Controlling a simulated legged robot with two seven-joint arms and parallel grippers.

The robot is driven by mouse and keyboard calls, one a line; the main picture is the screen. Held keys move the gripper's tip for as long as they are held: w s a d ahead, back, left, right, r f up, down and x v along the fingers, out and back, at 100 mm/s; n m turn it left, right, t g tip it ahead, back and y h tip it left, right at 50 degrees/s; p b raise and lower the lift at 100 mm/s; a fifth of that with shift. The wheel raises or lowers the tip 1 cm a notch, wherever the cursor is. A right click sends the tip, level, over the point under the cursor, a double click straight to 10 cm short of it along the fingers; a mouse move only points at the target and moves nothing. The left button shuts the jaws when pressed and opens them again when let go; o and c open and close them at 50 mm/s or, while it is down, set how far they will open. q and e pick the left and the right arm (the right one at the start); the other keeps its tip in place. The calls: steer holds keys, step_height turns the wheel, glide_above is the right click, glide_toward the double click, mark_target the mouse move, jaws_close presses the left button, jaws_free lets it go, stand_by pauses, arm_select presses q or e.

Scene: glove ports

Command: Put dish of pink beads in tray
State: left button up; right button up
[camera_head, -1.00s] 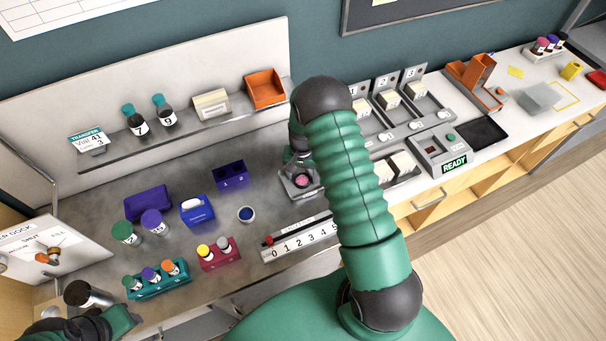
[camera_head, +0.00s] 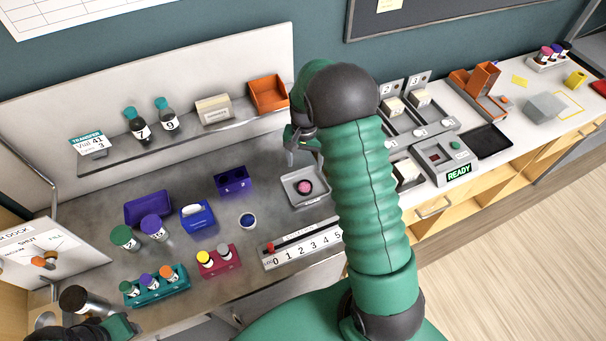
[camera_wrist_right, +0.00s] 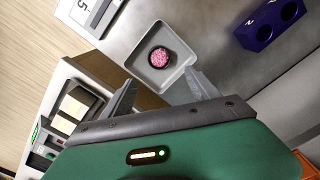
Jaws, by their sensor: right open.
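The dish of pink beads (camera_head: 305,187) sits inside a grey square tray (camera_head: 292,202) on the metal counter. In the right wrist view the dish (camera_wrist_right: 159,57) lies on the floor of the tray (camera_wrist_right: 137,68), close to its middle, with tray walls around it. My right gripper (camera_head: 300,158) is behind the tray in the head view. Its fingers (camera_wrist_right: 160,90) are spread apart and empty, clear of the dish. My left arm shows at the lower left corner of the head view, and its fingers cannot be made out.
A purple two-hole block (camera_head: 233,180), a small dish of blue beads (camera_head: 247,220) and a numbered rail (camera_head: 300,243) stand near the tray. Orange bin (camera_head: 268,93) and bottles sit on the back shelf. A READY device (camera_head: 443,157) is to the right.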

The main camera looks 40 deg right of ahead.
steer(key=s+a+r+n+t, duration=0.1)
steer(key=s+a+r+n, duration=0.1)
steer(key=a, duration=0.4)
steer(key=s+a+r+n, duration=0.2)
steer(key=s+a+n, duration=0.3)
steer(key=s+a, duration=0.1)
steer(key=s+a+r+n+t, duration=0.1)
steer(key=s+a+r+n, duration=0.1)
steer(key=a, duration=0.6)
steer(key=shift+s+a+r+n+t, duration=0.15)
steer(key=shift+s+a+n+t, duration=0.15)
steer(key=shift+s+n, duration=0.65)
steer(key=shift+s+d, duration=0.2)
steer(key=shift+d, duration=0.25)
